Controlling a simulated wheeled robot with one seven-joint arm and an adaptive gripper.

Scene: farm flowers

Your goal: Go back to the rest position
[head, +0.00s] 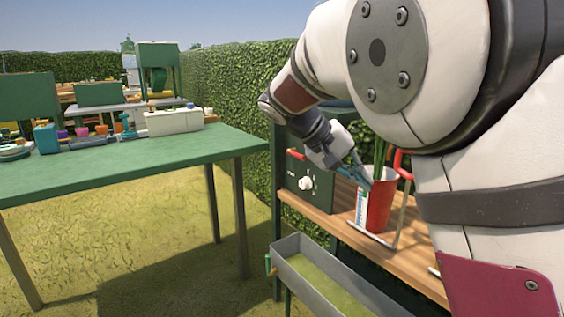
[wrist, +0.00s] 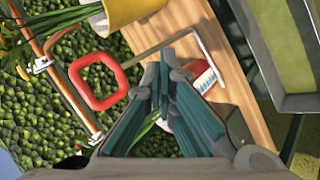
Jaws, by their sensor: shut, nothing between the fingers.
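My gripper (head: 356,172) is at the end of my bent arm, beside a red and white pot (head: 380,205) with green stems, on a wooden shelf (head: 325,215). In the wrist view my gripper (wrist: 163,75) has its teal fingers close together, with nothing seen between them. The red and white pot (wrist: 205,77) is partly hidden behind the fingers there. I cannot tell whether the fingers touch the pot.
A red loop handle (wrist: 98,82) on a metal bar is close to the fingers. A yellow pot (wrist: 130,10) stands nearby. A grey trough (head: 320,275) lies below the shelf. A green table (head: 130,165) stands left, with open grass below. A hedge (head: 235,95) is behind.

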